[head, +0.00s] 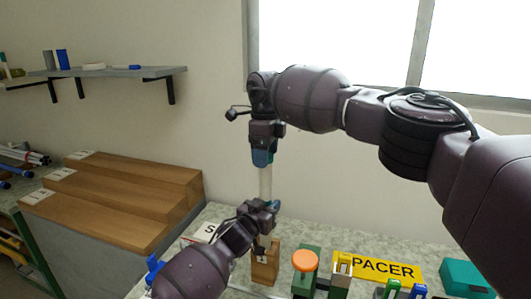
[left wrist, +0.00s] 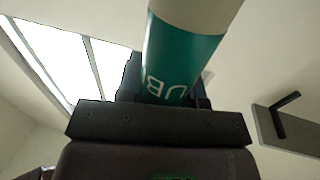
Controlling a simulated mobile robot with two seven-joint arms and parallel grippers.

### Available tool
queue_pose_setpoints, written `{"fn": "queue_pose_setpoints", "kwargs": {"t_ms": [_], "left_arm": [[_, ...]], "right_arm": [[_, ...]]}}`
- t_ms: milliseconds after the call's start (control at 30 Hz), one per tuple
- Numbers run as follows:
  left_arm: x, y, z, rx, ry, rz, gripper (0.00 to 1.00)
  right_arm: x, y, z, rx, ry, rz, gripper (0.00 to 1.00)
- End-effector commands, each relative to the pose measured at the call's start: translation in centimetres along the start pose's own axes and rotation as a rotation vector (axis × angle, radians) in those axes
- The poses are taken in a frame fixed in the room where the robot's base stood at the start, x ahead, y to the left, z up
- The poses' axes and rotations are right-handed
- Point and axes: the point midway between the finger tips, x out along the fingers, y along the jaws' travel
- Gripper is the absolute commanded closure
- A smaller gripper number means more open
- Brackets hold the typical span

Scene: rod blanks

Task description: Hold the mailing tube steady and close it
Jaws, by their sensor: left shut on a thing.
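The mailing tube (head: 265,184) is a pale, slim cylinder standing about upright above the bench. My left gripper (head: 268,207) is shut on its lower part. In the left wrist view the tube (left wrist: 185,55) rises from my left gripper, with a teal band bearing white letters and a pale part above it. My right gripper (head: 262,151) is directly above, pointing down at the tube's top end. A blue piece (head: 262,158), perhaps the cap, shows between its fingers at the tube's top. I cannot tell whether the piece is seated on the tube or how the right fingers stand.
A wooden block (head: 265,266) stands just below my left gripper. Green holders (head: 305,283), an orange round-topped thing (head: 305,260), a yellow PACER sign (head: 377,268) and a teal box (head: 466,277) are to the right. Wooden steps (head: 125,200) and a wall shelf (head: 125,73) are at left.

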Motion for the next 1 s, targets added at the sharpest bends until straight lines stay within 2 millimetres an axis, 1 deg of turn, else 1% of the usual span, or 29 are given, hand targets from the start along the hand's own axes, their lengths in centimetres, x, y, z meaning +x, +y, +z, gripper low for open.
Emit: {"fn": "queue_pose_setpoints", "kwargs": {"t_ms": [233,367,467,800,1000], "left_arm": [[0.0,0.0,0.0,0.0,0.0,0.0,1.0],[0.0,0.0,0.0,0.0,0.0,0.0,1.0],[0.0,0.0,0.0,0.0,-0.001,0.0,1.0],[0.0,0.0,0.0,0.0,-0.001,0.0,1.0],[0.0,0.0,0.0,0.0,0.0,0.0,1.0]], "right_arm": [[-0.1,0.0,0.0,0.0,0.0,0.0,0.28],[-1.1,0.0,0.0,0.0,-0.001,-0.001,0.28],[-2.5,0.0,0.0,0.0,-0.002,-0.002,0.28],[-8.9,0.0,0.1,0.001,-0.002,-0.002,0.28],[-11.2,0.0,0.0,0.001,-0.001,-0.002,0.28]]}}
